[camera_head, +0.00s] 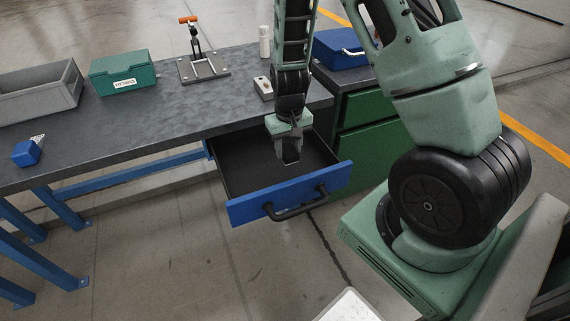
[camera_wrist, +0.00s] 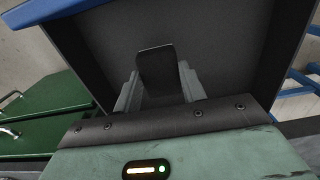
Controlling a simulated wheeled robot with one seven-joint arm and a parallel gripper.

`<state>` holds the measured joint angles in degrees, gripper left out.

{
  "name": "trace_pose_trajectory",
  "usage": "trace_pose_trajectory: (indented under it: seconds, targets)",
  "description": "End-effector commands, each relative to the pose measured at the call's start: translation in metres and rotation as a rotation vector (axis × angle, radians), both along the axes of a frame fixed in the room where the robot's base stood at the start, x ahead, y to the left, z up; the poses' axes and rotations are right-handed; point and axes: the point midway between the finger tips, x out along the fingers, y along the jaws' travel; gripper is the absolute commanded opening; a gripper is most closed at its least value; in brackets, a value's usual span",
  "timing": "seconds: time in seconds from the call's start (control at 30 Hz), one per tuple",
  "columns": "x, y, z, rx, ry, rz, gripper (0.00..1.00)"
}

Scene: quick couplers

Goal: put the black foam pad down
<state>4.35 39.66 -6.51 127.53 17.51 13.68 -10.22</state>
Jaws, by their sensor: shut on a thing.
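My gripper (camera_head: 290,158) is over the open blue-fronted drawer (camera_head: 290,195) under the bench, pointing down. In the wrist view my gripper (camera_wrist: 158,88) is shut on the black foam pad (camera_wrist: 156,68), a dark flat piece held between the two grey fingers. The pad is hard to make out in the head view against the dark drawer. The drawer's dark floor (camera_wrist: 215,50) fills most of the wrist view and looks empty. I cannot tell whether the pad touches the drawer floor.
On the bench (camera_head: 150,115) stand a grey bin (camera_head: 40,95), a green box (camera_head: 122,75), a toggle clamp on a plate (camera_head: 203,70), a blue block (camera_head: 26,153) and a small grey block (camera_head: 263,87). A green cabinet (camera_head: 365,110) with a blue case (camera_head: 340,50) stands right of the drawer.

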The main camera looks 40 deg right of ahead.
Motion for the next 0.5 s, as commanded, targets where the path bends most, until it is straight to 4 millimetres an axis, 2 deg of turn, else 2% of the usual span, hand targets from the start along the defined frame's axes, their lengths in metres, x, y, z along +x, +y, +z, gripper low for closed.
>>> trace_pose_trajectory:
  seconds: [0.4,0.5]
  targets:
    - [0.0,0.0,-0.052,0.001,0.003,0.001,0.13]
    - [0.0,0.0,-0.06,0.0,0.0,0.001,0.13]
